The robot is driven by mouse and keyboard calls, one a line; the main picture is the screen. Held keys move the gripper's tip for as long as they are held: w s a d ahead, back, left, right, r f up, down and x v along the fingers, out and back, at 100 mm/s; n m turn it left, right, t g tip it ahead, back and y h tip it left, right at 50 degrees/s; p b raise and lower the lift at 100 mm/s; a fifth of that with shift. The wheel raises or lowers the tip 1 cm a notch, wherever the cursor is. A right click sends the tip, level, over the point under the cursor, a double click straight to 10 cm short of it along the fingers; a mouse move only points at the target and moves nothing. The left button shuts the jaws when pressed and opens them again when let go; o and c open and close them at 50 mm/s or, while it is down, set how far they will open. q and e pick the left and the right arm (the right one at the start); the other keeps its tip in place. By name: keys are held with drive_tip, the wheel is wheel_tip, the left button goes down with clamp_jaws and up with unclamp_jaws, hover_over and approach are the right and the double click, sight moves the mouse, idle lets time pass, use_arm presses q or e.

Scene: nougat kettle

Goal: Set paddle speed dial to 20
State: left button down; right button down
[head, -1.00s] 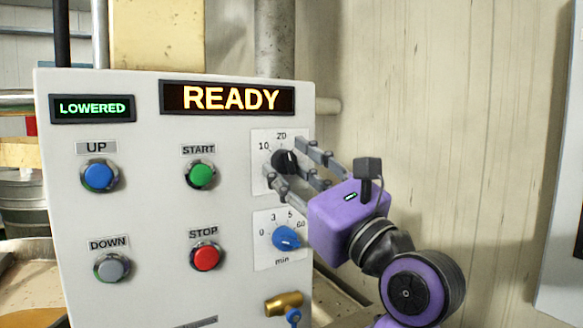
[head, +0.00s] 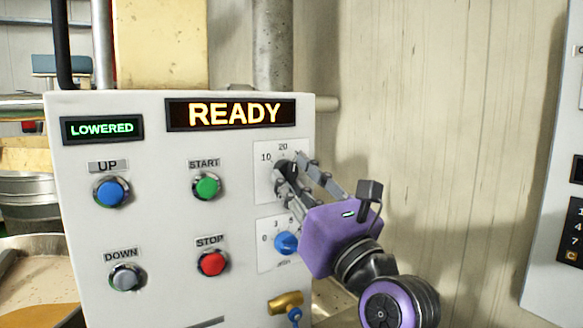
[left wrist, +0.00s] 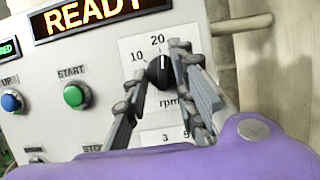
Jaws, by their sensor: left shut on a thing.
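The paddle speed dial is a black knob (head: 282,168) on a white plate marked 10 and 20, at the upper right of the panel. In the left wrist view the knob (left wrist: 159,74) shows a white pointer line aimed up, close to the 20 mark; "rpm" is printed below. My purple left gripper (head: 290,165) comes from the lower right. Its grey fingers are shut on the knob, one on each side, and hide part of it in the head view. The fingers also show in the left wrist view (left wrist: 160,68). My right gripper is not in view.
A blue timer dial (head: 286,243) sits just below the gripper. The green START (head: 207,186) and red STOP (head: 212,262) buttons are to the left. A brass fitting (head: 285,302) is lower down. The READY display (head: 230,114) is above.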

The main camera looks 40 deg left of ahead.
use_arm(q)
drive_tip(key=shift+s+r, duration=0.15)
drive_tip(key=shift+r, duration=0.25)
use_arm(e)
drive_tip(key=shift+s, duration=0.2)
use_arm(q)
drive_tip(key=c, duration=1.7)
unclamp_jaws()
drive_tip(key=shift+o, duration=0.7)
drive_tip(key=shift+a+f, duration=0.1)
drive_tip(key=shift+f, duration=0.05)
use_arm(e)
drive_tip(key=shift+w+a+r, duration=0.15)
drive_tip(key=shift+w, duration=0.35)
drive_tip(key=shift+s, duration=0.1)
use_arm(q)
drive_tip(key=shift+f, duration=0.1)
drive_tip(key=v, duration=1.2)
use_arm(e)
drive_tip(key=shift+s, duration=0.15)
